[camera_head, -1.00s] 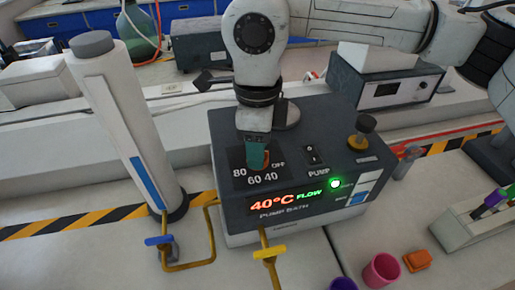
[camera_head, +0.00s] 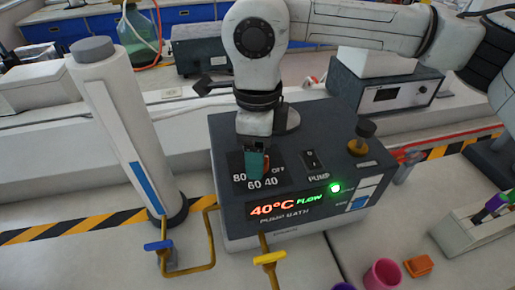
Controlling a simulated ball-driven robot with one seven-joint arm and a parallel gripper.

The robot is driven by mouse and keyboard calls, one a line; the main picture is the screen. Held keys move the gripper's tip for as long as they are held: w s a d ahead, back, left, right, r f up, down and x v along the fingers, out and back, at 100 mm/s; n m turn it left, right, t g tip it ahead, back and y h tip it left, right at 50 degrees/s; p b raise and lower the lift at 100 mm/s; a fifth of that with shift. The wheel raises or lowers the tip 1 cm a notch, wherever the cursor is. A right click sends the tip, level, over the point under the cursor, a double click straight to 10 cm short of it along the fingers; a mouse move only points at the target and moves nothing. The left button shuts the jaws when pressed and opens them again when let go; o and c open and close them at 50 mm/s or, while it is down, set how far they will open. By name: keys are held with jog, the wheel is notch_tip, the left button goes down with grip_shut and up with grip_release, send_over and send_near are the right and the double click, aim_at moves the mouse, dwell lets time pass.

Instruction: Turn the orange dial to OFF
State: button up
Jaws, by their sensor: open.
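The dark pump bath box (camera_head: 225,215) stands on the bench in the middle of the head view. Its top panel carries a dial with the marks 80, 60, 40 and OFF. My gripper (camera_head: 258,165) points down over this dial, its jaws open around it. A teal finger covers most of the orange dial (camera_head: 266,164), and only a sliver shows at its right. I cannot tell where the dial points or whether the fingers touch it. The display (camera_head: 272,208) reads 40°C in red, with FLOW and a round light (camera_head: 334,188) in green.
A black PUMP switch (camera_head: 312,161) and a brass-based knob (camera_head: 360,144) sit right of the dial. A tall white cylinder (camera_head: 118,120) stands left. Pipes with a blue valve (camera_head: 158,245) and a yellow valve (camera_head: 269,258) are in front. A pink cup (camera_head: 383,274) is at front right.

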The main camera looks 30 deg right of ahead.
notch_tip(320, 180, up, 11)
jog(key=shift+f+b, duration=0.15)
jog(key=shift+b, duration=0.3)
dwell(0.4)
